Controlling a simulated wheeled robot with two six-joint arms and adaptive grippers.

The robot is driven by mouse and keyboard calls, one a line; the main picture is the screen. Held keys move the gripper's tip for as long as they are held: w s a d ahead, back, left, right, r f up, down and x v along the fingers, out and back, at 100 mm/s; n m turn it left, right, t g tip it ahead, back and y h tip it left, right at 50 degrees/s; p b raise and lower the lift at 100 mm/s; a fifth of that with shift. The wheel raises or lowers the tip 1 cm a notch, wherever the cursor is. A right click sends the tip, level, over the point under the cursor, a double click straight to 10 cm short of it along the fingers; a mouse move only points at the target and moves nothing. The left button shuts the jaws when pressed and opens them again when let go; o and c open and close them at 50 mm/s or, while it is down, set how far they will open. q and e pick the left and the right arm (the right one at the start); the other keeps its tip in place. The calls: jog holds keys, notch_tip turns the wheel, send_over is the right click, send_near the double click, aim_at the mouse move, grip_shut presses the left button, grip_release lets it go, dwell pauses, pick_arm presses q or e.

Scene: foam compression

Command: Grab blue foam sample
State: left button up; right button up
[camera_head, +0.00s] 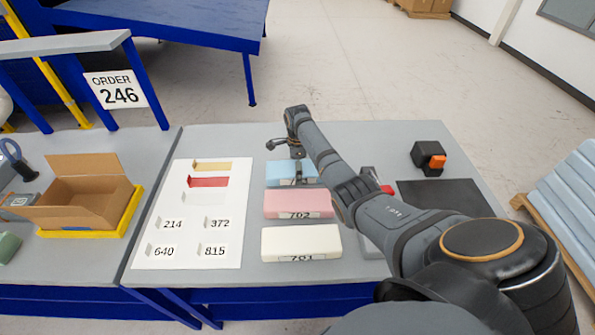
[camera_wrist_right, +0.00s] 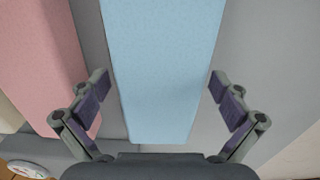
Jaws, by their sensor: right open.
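The blue foam sample (camera_head: 281,172) lies on the grey table at the far end of a row of three foam blocks. My right gripper (camera_head: 297,181) is over it, and the arm hides part of the block. In the right wrist view the blue foam (camera_wrist_right: 160,70) runs between the two open fingers of my right gripper (camera_wrist_right: 160,100). There is a gap on each side, and neither finger visibly touches the foam. My left gripper does not show.
A pink block (camera_head: 298,203) and a cream block (camera_head: 301,243) lie nearer on the table (camera_head: 255,140). The pink block (camera_wrist_right: 42,60) is close to the left finger in the wrist view. A white label sheet (camera_head: 193,235) lies left; a black-orange device (camera_head: 428,157) stands right.

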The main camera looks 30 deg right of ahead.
jog(key=c, duration=0.8)
jog(key=shift+c, duration=0.2)
jog(key=shift+r, duration=0.65)
jog(key=s+a+r+p, duration=0.2)
jog(key=s+r+p, duration=0.1)
jog(key=s+r, duration=0.3)
jog(key=s+a+r+p, duration=0.2)
jog(key=s+r+p, duration=0.2)
jog(key=s, duration=0.3)
jog(key=shift+s+a+r, duration=0.2)
jog(key=shift+a+r, duration=0.05)
jog(key=shift+r, duration=0.65)
